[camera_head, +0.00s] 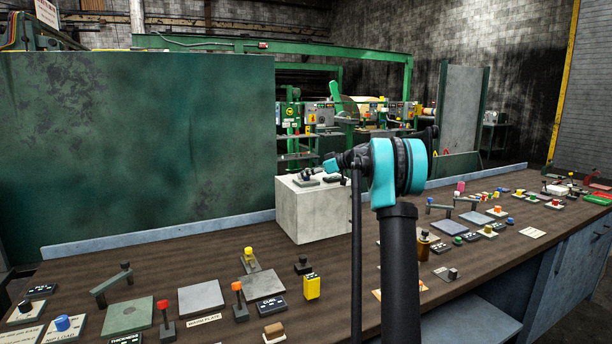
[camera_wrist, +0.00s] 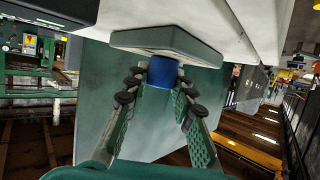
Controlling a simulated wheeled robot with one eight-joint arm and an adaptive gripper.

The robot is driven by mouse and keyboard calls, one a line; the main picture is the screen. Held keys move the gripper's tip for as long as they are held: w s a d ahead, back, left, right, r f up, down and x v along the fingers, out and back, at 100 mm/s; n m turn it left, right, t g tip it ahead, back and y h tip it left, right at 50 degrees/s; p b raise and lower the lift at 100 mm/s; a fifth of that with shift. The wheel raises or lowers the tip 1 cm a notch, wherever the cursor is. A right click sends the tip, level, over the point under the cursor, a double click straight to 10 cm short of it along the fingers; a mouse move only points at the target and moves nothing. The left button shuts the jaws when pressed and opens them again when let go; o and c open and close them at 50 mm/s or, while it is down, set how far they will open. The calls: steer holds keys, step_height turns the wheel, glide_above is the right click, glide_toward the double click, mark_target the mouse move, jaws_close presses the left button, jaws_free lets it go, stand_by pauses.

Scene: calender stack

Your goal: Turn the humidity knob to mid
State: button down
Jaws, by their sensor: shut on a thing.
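A blue knob (camera_wrist: 163,71) sticks out from a grey-green plate (camera_wrist: 165,42) on a pale block in the wrist view. My gripper (camera_wrist: 161,80) has a fingertip on each side of the knob and is shut on it. In the head view, my gripper (camera_head: 318,176) is at the top of the pale concrete block (camera_head: 315,217). The knob is hidden there by my gripper and is too small to make out. No pointer or marking on the knob can be read, so its turn angle cannot be told.
The long brown bench (camera_head: 170,262) carries several small levers, plates and buttons. Another blue knob (camera_head: 62,323) sits at its front left. A yellow box (camera_head: 312,287) stands in front of the block. A large green panel (camera_head: 140,150) rises behind the bench.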

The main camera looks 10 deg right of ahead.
steer(key=m+t+h, duration=0.2)
steer(key=shift+s+a+m, duration=0.1)
steer(key=shift+m, duration=0.3)
steer(key=m+t+h, duration=0.3)
steer(key=m+h, duration=0.1)
steer(key=shift+m+t+h, duration=0.6)
steer(key=shift+m+h, duration=0.7)
steer(key=shift+h, duration=0.3)
steer(key=shift+m+h, duration=2.3)
steer(key=shift+h, duration=0.3)
steer(key=m+g+h, duration=0.1)
steer(key=m+h, duration=0.2)
steer(key=h, duration=0.1)
steer(key=shift+m+g, duration=0.3)
steer(key=m+g+h, duration=0.2)
steer(key=m+h, duration=0.1)
steer(key=shift+m+g, duration=0.3)
steer(key=shift+g, duration=0.1)
steer(key=m+g+h, duration=0.1)
steer(key=m+g, duration=0.2)
steer(key=m+g+h, duration=0.2)
steer(key=m+g, duration=0.1)
steer(key=shift+g, duration=0.3)
steer(key=shift+f+m+g, duration=0.1)
steer(key=shift+m+g, duration=0.2)
